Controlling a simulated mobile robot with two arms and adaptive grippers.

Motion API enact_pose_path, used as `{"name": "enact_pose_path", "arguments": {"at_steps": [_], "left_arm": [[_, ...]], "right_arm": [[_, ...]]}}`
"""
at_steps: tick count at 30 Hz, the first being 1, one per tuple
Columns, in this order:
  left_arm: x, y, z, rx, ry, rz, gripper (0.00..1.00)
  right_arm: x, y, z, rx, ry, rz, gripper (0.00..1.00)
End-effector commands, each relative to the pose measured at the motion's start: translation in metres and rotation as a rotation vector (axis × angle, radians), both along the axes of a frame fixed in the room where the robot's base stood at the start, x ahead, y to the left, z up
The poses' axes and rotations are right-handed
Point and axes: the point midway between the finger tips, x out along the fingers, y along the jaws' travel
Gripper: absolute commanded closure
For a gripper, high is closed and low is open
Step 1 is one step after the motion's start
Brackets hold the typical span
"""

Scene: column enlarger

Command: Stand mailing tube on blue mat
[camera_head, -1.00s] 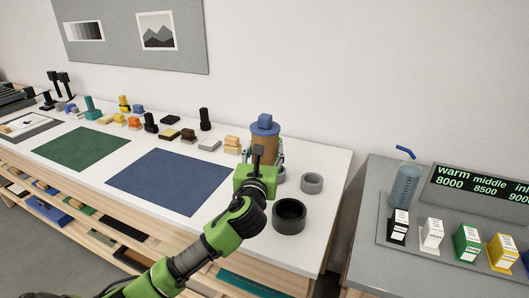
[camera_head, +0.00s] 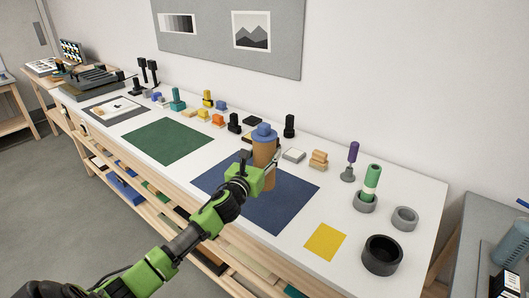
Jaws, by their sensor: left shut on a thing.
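The mailing tube (camera_head: 264,152) is a brown upright cylinder with a blue cap on top, in the middle of the head view. My left gripper (camera_head: 259,174) is shut on it from the near side, and the gripper's green body hides part of the tube's lower half. The blue mat (camera_head: 285,208) lies flat on the white table. The tube appears over the far middle part of the mat; I cannot tell whether its lower end touches the mat. My right gripper is out of view.
A yellow sheet (camera_head: 325,242), a black ring (camera_head: 382,254), a grey ring (camera_head: 404,218) and a green cylinder in a grey holder (camera_head: 371,183) are to the right. A green mat (camera_head: 168,141) lies left. Several small blocks line the back. The blue mat's near-right part is clear.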

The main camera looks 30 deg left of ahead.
Motion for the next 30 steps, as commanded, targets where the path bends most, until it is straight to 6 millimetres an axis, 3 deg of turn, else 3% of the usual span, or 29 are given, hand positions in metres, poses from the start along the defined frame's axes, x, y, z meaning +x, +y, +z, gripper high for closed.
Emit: {"name": "enact_pose_path", "arguments": {"at_steps": [12, 30], "left_arm": [[0.0, 0.0, 0.004, 0.005, -0.003, -0.001, 1.0], [0.0, 0.0, -0.048, 0.003, -0.004, 0.0, 1.0]], "right_arm": [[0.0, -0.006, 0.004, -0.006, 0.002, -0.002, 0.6], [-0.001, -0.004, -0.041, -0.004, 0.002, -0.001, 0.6]]}}
